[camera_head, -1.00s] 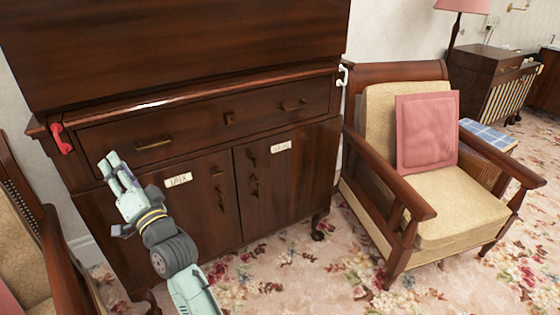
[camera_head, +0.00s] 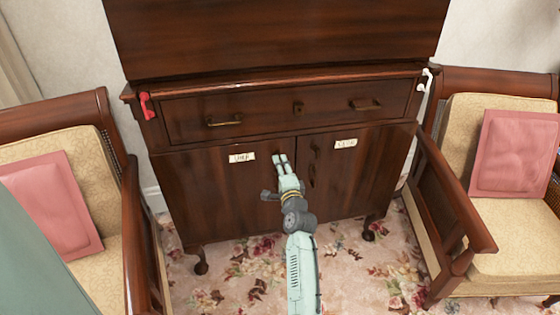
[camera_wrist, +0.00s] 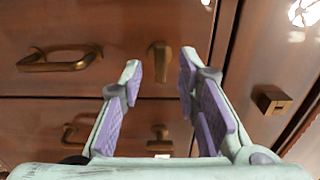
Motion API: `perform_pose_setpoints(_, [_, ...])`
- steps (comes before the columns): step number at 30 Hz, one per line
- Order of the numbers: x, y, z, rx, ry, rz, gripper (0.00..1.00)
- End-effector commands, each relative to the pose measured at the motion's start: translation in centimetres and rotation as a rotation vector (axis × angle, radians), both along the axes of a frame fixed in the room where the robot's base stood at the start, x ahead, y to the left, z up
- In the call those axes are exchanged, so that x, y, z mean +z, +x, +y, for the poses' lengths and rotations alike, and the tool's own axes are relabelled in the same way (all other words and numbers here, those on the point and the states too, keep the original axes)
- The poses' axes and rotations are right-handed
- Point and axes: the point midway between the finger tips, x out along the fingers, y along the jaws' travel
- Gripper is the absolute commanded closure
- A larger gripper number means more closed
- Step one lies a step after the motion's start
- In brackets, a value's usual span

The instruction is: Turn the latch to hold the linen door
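A dark wooden cabinet has two lower doors, each with a white label whose writing is too small to read. The left door (camera_head: 215,195) has its label (camera_head: 242,157) near the top, and the right door (camera_head: 365,180) has one (camera_head: 345,143) too. Both look closed. My gripper (camera_head: 283,158) is in front of the left door's upper right part and partly hides its fittings. In the wrist view my gripper (camera_wrist: 160,68) is open and empty, its purple-padded fingers apart. An upright brass fitting (camera_wrist: 160,60) shows between and beyond the fingertips. I cannot tell which fitting is the linen door's latch.
A drawer with brass handles (camera_head: 224,121) is above the doors. A red fitting (camera_head: 147,105) and a white fitting (camera_head: 425,80) are at the cabinet's sides. Armchairs with pink cushions stand left (camera_head: 50,205) and right (camera_head: 515,155). Floral carpet (camera_head: 345,275) is free in front.

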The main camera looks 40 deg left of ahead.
Motion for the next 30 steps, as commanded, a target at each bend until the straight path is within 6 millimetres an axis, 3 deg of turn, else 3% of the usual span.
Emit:
perform_pose_setpoints(6, [0.0, 1.4, 1.7, 0.000, -0.001, -0.002, 0.70])
perform_pose_setpoints(16, [0.0, 1.6, 1.9, 0.000, 0.000, -0.001, 0.70])
perform_pose_setpoints(30, [0.0, 1.6, 1.9, 0.000, 0.000, -0.001, 1.00])
